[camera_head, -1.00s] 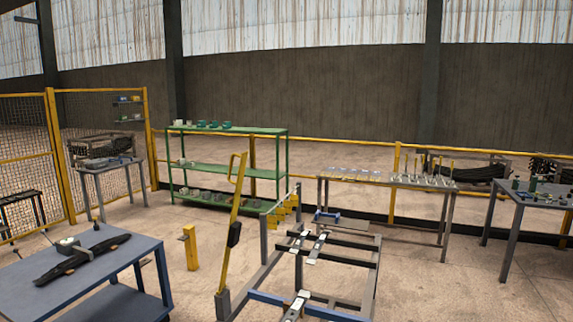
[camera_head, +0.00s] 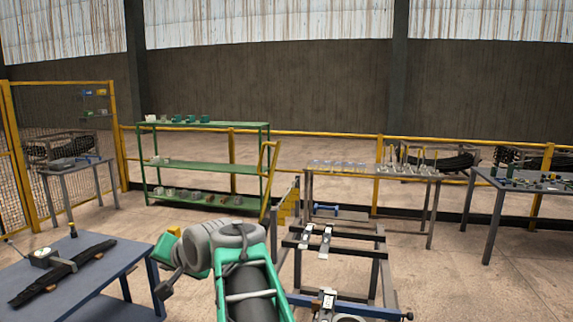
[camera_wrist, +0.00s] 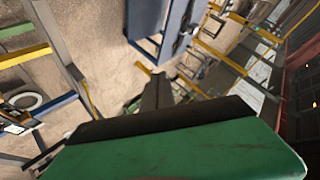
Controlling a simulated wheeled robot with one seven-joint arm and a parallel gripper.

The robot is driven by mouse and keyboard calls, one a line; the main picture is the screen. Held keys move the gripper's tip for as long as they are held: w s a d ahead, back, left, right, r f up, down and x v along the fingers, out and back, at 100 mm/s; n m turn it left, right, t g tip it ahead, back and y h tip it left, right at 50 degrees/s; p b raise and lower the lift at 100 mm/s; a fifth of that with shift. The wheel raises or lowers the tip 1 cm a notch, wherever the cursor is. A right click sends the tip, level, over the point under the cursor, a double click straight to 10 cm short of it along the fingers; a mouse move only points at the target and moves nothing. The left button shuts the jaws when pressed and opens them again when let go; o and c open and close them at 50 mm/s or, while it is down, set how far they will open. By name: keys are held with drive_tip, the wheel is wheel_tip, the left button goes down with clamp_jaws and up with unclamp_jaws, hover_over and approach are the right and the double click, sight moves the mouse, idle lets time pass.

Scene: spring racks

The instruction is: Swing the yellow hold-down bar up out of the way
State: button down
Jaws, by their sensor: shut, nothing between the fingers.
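The yellow hold-down bar (camera_head: 265,185) stands steeply upright, with a loop handle at its top, at the left side of the dark metal rack (camera_head: 381,268). I cannot tell the bar for sure in the wrist view.
A blue table (camera_head: 100,265) with a dark part on it stands at the left. A green shelf (camera_head: 200,165) and a grey table (camera_head: 405,178) stand behind. A yellow rail runs along the back. Bare floor lies around the rack.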

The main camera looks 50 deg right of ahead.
drive_tip(key=s+d+r+m+t+h+b, duration=0.1)
drive_tip(key=s+d+r+m+t+h, duration=0.2)
drive_tip(key=d, duration=0.6)
drive_tip(key=s+d+r+m+b, duration=0.15)
drive_tip(key=d+r+m, duration=0.3)
drive_tip(key=d, duration=0.45)
drive_tip(key=s+d+r+m+t+h+b, duration=0.1)
drive_tip(key=s+d+r+m+t+h, duration=0.2)
drive_tip(key=d, duration=0.6)
drive_tip(key=s+d+r+m+t, duration=0.1)
drive_tip(key=s+d+r+m, duration=0.15)
drive_tip(key=s, duration=0.25)
drive_tip(key=s+d+r+m, duration=0.1)
drive_tip(key=s+d+r, duration=0.25)
drive_tip(key=s, duration=0.25)
drive_tip(key=p, duration=0.3)
approach(278, 148)
drive_tip(key=w+d, duration=0.2)
drive_tip(key=d, duration=0.2)
drive_tip(key=w, duration=0.1)
drive_tip(key=w+a, duration=0.1)
drive_tip(key=shift+w+a+r, duration=0.15)
drive_tip(key=shift+w+r, duration=0.1)
drive_tip(key=shift+w, duration=0.1)
drive_tip(key=shift+w+a, duration=0.2)
drive_tip(key=shift+w, duration=0.05)
drive_tip(key=shift+w+d, duration=0.1)
drive_tip(key=shift+w, duration=0.05)
